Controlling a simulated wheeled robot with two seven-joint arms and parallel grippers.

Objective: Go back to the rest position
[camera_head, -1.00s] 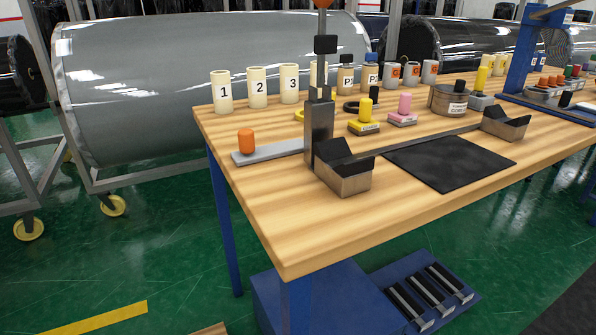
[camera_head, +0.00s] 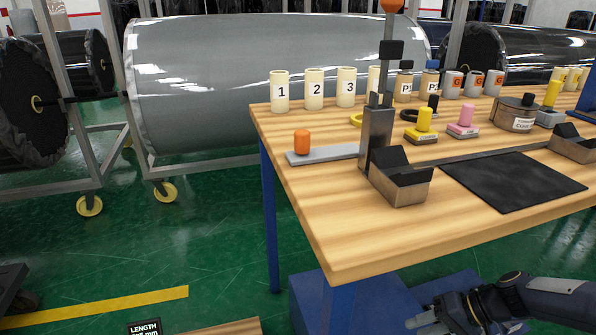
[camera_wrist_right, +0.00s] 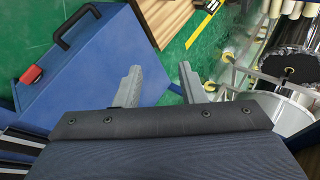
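My right gripper (camera_head: 432,326) shows at the bottom right of the head view, its arm coming in from the right edge. It is low, in front of the workbench (camera_head: 330,235) and below its top. In the right wrist view the two grey fingers of my right gripper (camera_wrist_right: 159,68) stand apart with nothing between them. Behind them are the floor and a blue box (camera_wrist_right: 95,75). My left gripper is in neither view now.
A large wrapped roll (camera_head: 240,85) stands behind. The green floor (camera_head: 220,225) left of the bench is mostly clear.

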